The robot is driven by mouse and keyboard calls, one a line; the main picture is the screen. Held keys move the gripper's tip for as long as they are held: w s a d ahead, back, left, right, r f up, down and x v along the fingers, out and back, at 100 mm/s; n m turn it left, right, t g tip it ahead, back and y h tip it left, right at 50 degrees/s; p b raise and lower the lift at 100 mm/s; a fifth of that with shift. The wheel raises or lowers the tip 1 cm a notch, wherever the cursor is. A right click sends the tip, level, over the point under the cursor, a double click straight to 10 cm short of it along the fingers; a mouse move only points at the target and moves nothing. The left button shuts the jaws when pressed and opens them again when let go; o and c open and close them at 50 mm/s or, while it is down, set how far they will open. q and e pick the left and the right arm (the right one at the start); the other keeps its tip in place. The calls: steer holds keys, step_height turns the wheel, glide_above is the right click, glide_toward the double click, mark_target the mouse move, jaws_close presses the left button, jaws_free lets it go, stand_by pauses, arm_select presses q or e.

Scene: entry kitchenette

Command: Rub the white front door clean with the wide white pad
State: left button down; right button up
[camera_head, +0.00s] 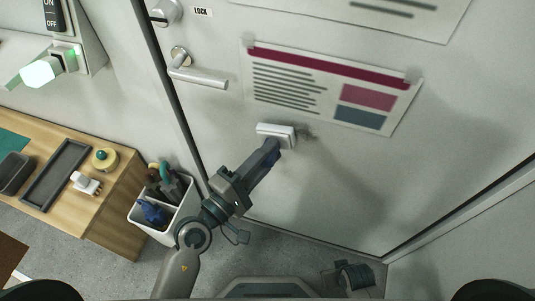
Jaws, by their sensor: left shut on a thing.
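The white front door (350,180) fills the middle and right of the head view. The wide white pad (276,130) is at the door's surface, just below the lower poster. My left gripper (271,146) is shut on the pad, with its arm reaching up from below. The pad looks flat against the door, but I cannot tell how firmly it touches. A dark smudge (308,133) shows on the door just right of the pad.
A lever handle (197,77) and a lock knob (165,12) stick out at the door's left. A poster (325,88) is taped above the pad. A white caddy (158,222) with tools stands beside the wooden cabinet (112,205). The lower door is clear.

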arm_select(q)
steer(key=shift+w+d, duration=0.25)
steer(key=shift+w, duration=0.5)
steer(key=shift+d, duration=0.1)
steer(key=shift+s+d+p, duration=0.3)
steer(key=shift+s+d, duration=0.05)
steer(key=shift+d, duration=0.45)
steer(key=shift+s+d+p, duration=0.25)
steer(key=shift+s+d, duration=0.1)
steer(key=shift+d, duration=0.4)
steer(key=shift+d, duration=0.1)
steer(key=shift+s+d+p, duration=0.2)
steer(key=shift+d+p, duration=0.05)
steer(key=shift+d, duration=0.55)
steer(key=shift+s+d+p, duration=0.2)
steer(key=shift+d+p, duration=0.05)
steer(key=shift+d, duration=0.55)
steer(key=shift+d, duration=0.1)
steer(key=shift+s+d+p, duration=0.25)
steer(key=shift+s+d, duration=0.05)
steer(key=shift+d, duration=0.5)
steer(key=shift+s+d+p, duration=0.2)
steer(key=shift+s+d, duration=0.1)
steer(key=shift+d, duration=0.45)
